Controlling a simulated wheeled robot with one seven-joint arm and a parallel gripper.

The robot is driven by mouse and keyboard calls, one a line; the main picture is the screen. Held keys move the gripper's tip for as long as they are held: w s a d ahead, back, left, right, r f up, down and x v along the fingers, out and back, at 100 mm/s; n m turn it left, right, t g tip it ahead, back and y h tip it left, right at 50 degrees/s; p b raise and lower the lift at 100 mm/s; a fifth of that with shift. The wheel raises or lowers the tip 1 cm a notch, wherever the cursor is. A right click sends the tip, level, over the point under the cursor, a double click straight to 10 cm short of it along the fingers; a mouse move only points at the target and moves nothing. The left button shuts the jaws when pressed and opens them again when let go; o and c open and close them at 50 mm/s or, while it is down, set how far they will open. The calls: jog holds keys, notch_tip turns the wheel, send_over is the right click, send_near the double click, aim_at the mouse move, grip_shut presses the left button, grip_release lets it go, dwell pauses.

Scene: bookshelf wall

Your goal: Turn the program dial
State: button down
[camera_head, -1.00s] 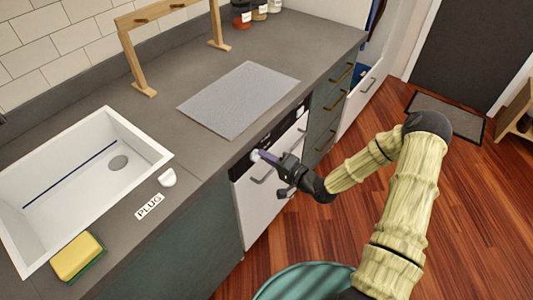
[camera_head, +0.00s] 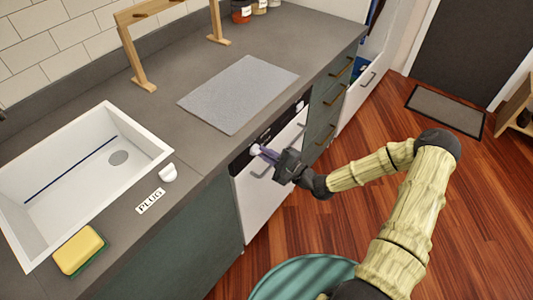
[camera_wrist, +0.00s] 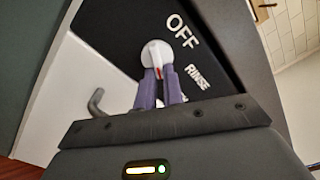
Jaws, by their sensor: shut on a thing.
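The program dial (camera_wrist: 155,52) is a round white knob on the black control panel (camera_wrist: 108,30) of the white-fronted appliance (camera_head: 262,205). It also shows in the head view (camera_head: 256,150). My gripper (camera_wrist: 161,84) has its two purple fingers closed on the dial's grip; it shows at the panel in the head view too (camera_head: 263,152). A red mark on the dial lies between the fingertips. The labels OFF (camera_wrist: 183,31) and RINSE (camera_wrist: 198,77) are beside the dial. Other labels are partly hidden behind the fingers.
A metal handle (camera_wrist: 97,102) sticks out of the appliance front close to my gripper. The grey countertop is above, with a grey mat (camera_head: 238,95), a white sink (camera_head: 150,141) and a sponge (camera_head: 79,250). Open wood floor (camera_head: 330,235) lies in front.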

dwell(0.4)
jog(key=c, duration=1.5)
grip_release()
jog(key=shift+d, duration=0.1)
jog(key=b+v, duration=0.1)
jog(key=v, duration=1.6)
jog(key=shift+s+d+f, duration=0.1)
jog(key=shift+s, duration=0.1)
